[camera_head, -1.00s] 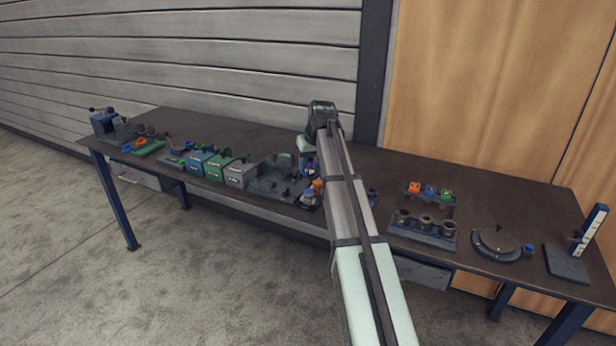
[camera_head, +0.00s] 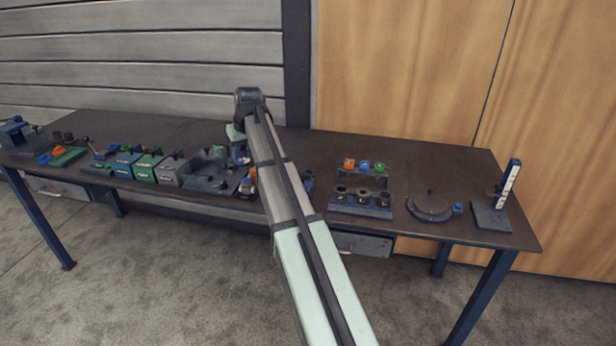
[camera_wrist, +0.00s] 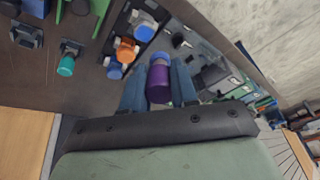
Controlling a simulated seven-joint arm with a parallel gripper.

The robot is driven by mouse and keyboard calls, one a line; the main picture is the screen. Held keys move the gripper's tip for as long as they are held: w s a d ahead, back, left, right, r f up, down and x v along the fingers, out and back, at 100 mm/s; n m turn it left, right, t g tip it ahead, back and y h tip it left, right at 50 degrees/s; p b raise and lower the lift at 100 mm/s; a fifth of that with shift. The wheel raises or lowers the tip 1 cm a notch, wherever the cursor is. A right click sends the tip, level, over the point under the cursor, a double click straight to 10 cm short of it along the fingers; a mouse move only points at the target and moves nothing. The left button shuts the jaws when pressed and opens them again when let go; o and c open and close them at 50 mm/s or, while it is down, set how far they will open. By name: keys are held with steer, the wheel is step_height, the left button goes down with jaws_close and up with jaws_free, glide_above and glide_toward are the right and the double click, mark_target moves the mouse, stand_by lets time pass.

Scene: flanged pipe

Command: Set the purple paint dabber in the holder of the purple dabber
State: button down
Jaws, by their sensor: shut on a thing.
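In the wrist view, my gripper (camera_wrist: 158,85) is shut on the purple paint dabber (camera_wrist: 159,84), a purple cylinder between the two blue-grey fingers. It is held over the bench beside a dark rack (camera_wrist: 135,13) with blue, orange and blue-topped dabbers. In the head view, a bit of purple (camera_head: 240,153) shows beside my arm, above the bench near that rack; the fingers are mostly hidden there. I cannot tell which seat is the purple dabber's holder.
On the bench (camera_head: 330,150), blue, green and grey boxes (camera_head: 148,165) stand left of the gripper.

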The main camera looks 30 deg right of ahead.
steer(key=d+f+g, duration=0.2)
steer(key=d+f, duration=0.2)
steer(key=d, duration=0.8)
steer(key=d+f+g+h, duration=0.1)
steer(key=d+f, duration=0.3)
steer(key=d, duration=0.9)
steer(key=shift+w+d+f+g, duration=0.15)
steer(key=shift+w+g, duration=0.2)
steer(key=shift+g, duration=0.05)
steer(key=shift+f, duration=0.25)
steer(key=shift+f, duration=1)
steer(key=shift+f, duration=1.05)
